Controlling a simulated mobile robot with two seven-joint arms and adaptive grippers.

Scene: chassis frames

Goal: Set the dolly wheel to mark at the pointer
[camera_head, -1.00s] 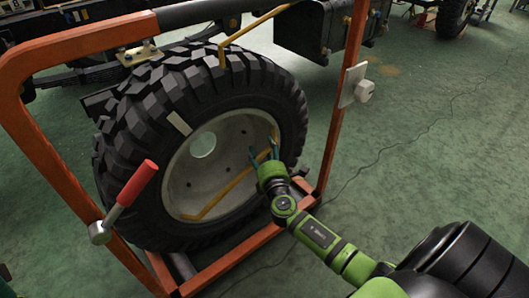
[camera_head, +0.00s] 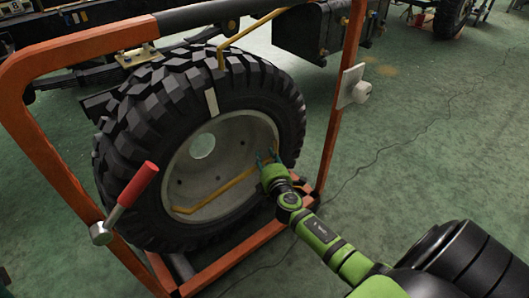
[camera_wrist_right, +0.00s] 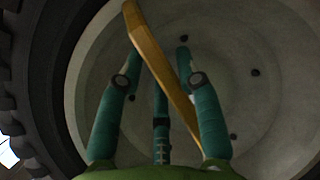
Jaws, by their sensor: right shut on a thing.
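The dolly wheel (camera_head: 290,110) is a black knobbly tire on a pale grey rim, upright in an orange frame. Its pale strip mark (camera_head: 211,102) is on the upper sidewall. The yellow bent pointer (camera_head: 221,58) hangs over the tire top, its tip just above and slightly right of the mark. My right gripper (camera_head: 268,158) is at the right side of the rim, shut on the yellow bar (camera_head: 215,196) that crosses the rim. In the right wrist view the yellow bar (camera_wrist_right: 158,62) runs between the green fingers (camera_wrist_right: 160,90). My left gripper is not in view.
The orange frame (camera_head: 329,130) surrounds the wheel. A red-handled lever (camera_head: 139,185) sticks out on its left post, and a white bracket with a knob (camera_head: 354,90) is on the right post. Vehicle chassis parts stand behind. Green floor (camera_head: 440,150) is open on the right.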

